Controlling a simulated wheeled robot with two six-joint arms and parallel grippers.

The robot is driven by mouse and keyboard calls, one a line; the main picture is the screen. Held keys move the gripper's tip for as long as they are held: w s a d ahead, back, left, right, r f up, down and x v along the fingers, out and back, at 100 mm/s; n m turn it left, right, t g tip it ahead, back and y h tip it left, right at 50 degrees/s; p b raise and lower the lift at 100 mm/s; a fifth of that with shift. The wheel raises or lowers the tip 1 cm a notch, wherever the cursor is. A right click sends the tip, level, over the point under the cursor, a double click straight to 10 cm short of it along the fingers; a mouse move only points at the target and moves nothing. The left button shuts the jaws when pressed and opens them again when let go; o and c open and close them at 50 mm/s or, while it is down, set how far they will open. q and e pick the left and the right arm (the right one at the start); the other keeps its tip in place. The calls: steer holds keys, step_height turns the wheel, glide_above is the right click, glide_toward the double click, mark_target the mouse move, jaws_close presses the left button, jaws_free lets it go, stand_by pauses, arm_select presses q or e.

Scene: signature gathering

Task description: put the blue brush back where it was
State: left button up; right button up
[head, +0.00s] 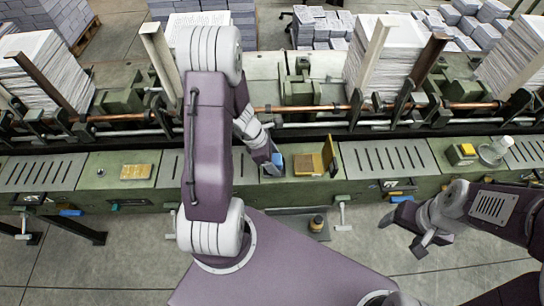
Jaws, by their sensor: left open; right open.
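A small blue block-like thing (277,160), which may be the blue brush, is at the fingers of my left gripper (270,163), over the green ledge of the machine. My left gripper is open. I cannot tell whether it touches the blue thing, and my arm hides part of the area. Another blue piece (401,198) is at the ledge's front edge, just above my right gripper (402,234). A third blue piece (70,212) is at the front edge on the left. My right gripper is open and empty, in front of the machine over the floor.
A brown and yellow open box-like thing (316,161) stands just right of my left gripper. A tan block (136,171), a yellow block (467,150) and a clear bottle-like thing (497,149) are on the ledge. Paper stacks (40,70) stand behind. A small jar (317,223) is below the ledge.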

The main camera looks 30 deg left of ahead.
arm_select(q)
steer(key=p+v, duration=0.4)
steer(key=v, duration=0.7)
steer(key=s+d+r+m+g+y, duration=0.1)
steer(key=s+d+r+m+y, duration=0.3)
steer(key=m, duration=0.8)
steer(key=s+d+r+m, duration=0.1)
steer(key=s+d+m, duration=0.3)
steer(key=m, duration=0.8)
step_height(320, 180, down, 9)
steer(key=w+b, duration=0.1)
steer(key=b, duration=0.7)
steer(key=shift+w+d, duration=0.25)
steer(key=shift+w, duration=0.15)
steer(key=shift+r, duration=0.15)
